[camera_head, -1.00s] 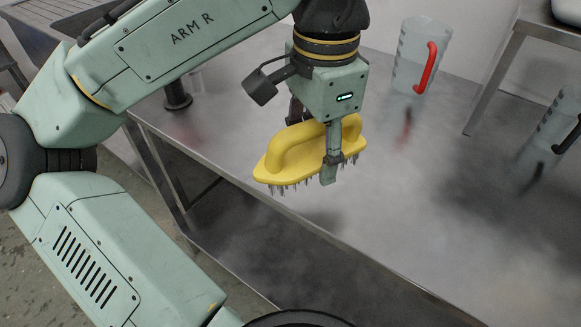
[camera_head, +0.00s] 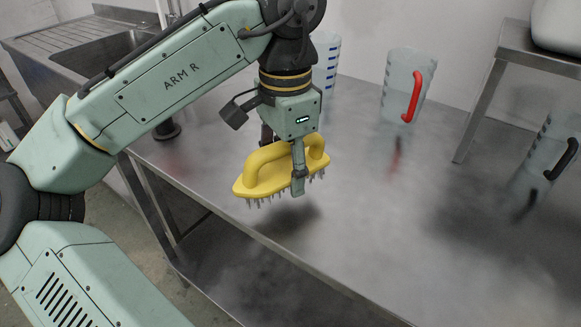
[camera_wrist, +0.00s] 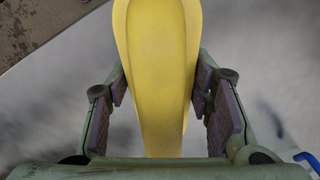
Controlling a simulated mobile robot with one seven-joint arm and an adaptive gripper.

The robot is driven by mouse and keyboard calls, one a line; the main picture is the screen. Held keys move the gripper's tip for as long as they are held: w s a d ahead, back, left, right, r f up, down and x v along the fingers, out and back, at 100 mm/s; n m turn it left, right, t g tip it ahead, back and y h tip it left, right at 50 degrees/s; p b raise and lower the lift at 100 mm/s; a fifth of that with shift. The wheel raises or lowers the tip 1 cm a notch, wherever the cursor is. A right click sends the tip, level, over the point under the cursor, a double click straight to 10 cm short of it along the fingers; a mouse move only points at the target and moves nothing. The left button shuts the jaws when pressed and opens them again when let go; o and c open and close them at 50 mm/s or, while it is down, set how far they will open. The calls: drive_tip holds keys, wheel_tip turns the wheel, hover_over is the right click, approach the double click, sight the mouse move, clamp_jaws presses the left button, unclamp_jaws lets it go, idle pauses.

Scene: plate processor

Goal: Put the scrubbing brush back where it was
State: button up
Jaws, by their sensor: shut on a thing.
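The yellow scrubbing brush (camera_head: 270,172) has an arched handle and bristles pointing down. My gripper (camera_head: 285,165) is shut on the brush's handle and holds it level above the front left part of the steel table (camera_head: 385,235). A dark shadow lies on the table below it, apart from the bristles. In the wrist view the brush (camera_wrist: 160,60) runs up the middle, with my gripper's finger pads (camera_wrist: 162,115) on both sides of it. The far finger is partly hidden behind the brush in the head view.
A clear jug with a red handle (camera_head: 403,85) stands at the back of the table. A jug with blue marks (camera_head: 328,62) is partly behind my arm. A black-handled jug (camera_head: 548,150) stands at right. A sink (camera_head: 100,55) is at back left. The table's middle is clear.

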drive_tip(key=w, duration=0.3)
drive_tip(key=shift+d+f, duration=0.15)
drive_tip(key=shift+d, duration=0.2)
drive_tip(key=shift+w+f+p, duration=0.1)
drive_tip(key=shift+f+p, duration=0.35)
drive_tip(key=shift+f, duration=1.3)
drive_tip(key=shift+f, duration=0.15)
drive_tip(key=o, duration=1.3)
wheel_tip(320, 180, up, 12)
drive_tip(key=shift+r, duration=0.2)
drive_tip(key=shift+d, duration=0.1)
